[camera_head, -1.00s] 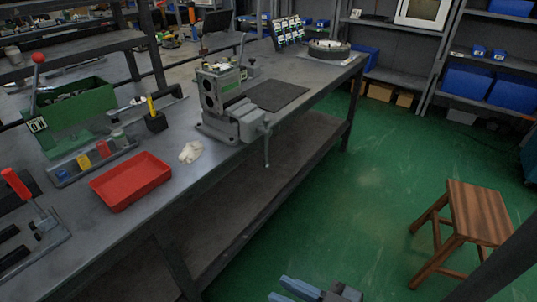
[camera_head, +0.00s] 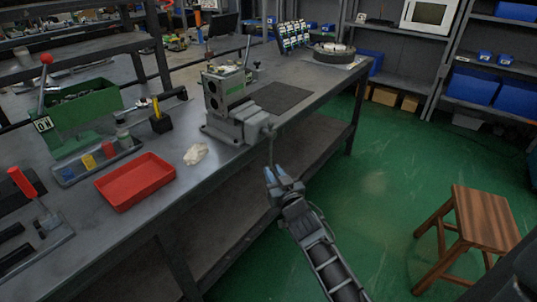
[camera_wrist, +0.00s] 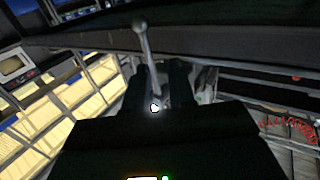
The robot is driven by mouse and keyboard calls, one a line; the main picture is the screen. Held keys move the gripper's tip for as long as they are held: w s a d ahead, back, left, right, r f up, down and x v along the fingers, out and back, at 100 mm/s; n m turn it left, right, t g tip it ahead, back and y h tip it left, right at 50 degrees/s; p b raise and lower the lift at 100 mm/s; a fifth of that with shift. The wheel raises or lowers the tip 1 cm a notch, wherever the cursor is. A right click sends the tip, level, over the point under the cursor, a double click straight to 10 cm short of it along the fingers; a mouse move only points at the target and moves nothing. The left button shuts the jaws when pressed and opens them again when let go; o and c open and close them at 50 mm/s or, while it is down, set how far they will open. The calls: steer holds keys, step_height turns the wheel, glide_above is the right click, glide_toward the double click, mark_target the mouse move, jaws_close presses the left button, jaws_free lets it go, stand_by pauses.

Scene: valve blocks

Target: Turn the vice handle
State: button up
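The grey vice (camera_head: 240,125) is fixed at the front edge of the workbench, with a block clamped in it. Its thin metal handle (camera_head: 271,148) hangs down over the bench edge. My gripper (camera_head: 282,176) is just below the vice, at the handle's lower end. In the wrist view the handle (camera_wrist: 147,55) is a grey rod with a rounded end, running down into the gap between my two dark fingers (camera_wrist: 160,80). The fingers look apart, with space beside the rod. Whether either finger touches the rod is unclear.
The workbench (camera_head: 215,165) edge and lower shelf lie close left of my arm. A red tray (camera_head: 135,182) and a white rag (camera_head: 195,153) lie on the bench. A wooden stool (camera_head: 480,220) stands at right. Green floor (camera_head: 375,200) is open between.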

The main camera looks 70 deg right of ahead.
mark_target(271, 158)
steer(key=d, duration=0.2)
steer(key=shift+w+d+r, duration=0.1)
steer(key=shift+d+r, duration=0.1)
steer(key=shift+d, duration=0.1)
steer(key=b+x, duration=0.1)
steer(key=x, duration=0.6)
steer(key=shift+w+d, duration=0.1)
steer(key=shift+d, duration=0.15)
steer(key=shift+r, duration=0.1)
jaws_close()
